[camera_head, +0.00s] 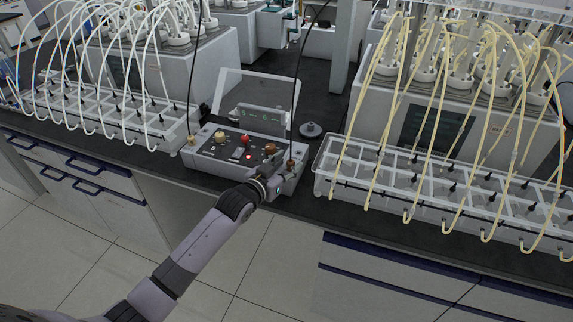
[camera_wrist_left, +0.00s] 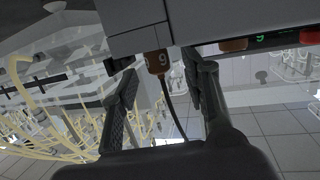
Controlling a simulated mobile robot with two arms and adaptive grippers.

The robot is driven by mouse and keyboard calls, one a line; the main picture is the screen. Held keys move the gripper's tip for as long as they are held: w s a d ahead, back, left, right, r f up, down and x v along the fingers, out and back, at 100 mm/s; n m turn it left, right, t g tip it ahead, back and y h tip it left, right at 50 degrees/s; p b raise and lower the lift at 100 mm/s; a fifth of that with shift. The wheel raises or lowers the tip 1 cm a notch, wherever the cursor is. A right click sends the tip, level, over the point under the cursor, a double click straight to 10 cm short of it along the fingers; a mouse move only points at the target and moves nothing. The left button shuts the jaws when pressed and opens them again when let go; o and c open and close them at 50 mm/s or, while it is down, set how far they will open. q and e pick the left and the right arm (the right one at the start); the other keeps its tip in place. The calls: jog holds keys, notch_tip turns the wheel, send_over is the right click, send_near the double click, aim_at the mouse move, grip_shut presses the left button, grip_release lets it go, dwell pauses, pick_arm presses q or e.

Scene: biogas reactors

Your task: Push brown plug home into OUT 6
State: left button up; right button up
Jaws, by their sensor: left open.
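The grey control box (camera_head: 232,153) stands on the dark bench. A brown plug (camera_head: 291,164) with a black cable is at its right end. In the left wrist view the brown plug (camera_wrist_left: 157,62) bears a digit and meets the box's edge (camera_wrist_left: 125,38); how deep it sits I cannot tell. My left gripper (camera_head: 279,183) is at the box's right front corner. In the wrist view its open fingers (camera_wrist_left: 159,72) are on either side of the plug, with visible gaps, and the cable runs between them. My right gripper is not in view.
Clear trays with yellow tubes (camera_head: 440,190) stand close on the right, and trays with white tubes (camera_head: 110,115) on the left. A second black cable (camera_head: 192,80) rises at the box's left end. A small dark round object (camera_head: 311,130) lies behind the box.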

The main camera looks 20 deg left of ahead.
pick_arm(q)
jog(key=v, duration=1.2)
jog(key=s+a+f+n+g+y, duration=0.1)
jog(key=s+a+f+g, duration=0.1)
jog(key=f, duration=0.8)
jog(key=s+a+f+g+y, duration=0.1)
jog(key=a+f+g, duration=0.1)
jog(key=f, duration=0.8)
jog(key=s+f+g+y, duration=0.1)
jog(key=s+f+g, duration=0.1)
jog(key=s+f, duration=0.45)
jog(key=s+f+g+y, duration=0.1)
jog(key=s+f, duration=0.3)
jog(key=f, duration=0.6)
jog(key=s+d+f+g, duration=0.1)
jog(key=s+f+g, duration=0.1)
jog(key=s+f, duration=0.4)
jog(key=s+d+f+g, duration=0.1)
jog(key=s+f+g, duration=0.2)
jog(key=s, duration=1.3)
jog(key=s+d+f+g, duration=0.1)
jog(key=s+f+g, duration=0.1)
jog(key=s+f, duration=0.7)
jog(key=s, duration=0.2)
jog(key=shift+s+d+f+m, duration=0.2)
jog(key=shift+s+d+m, duration=0.1)
jog(key=shift+d, duration=0.05)
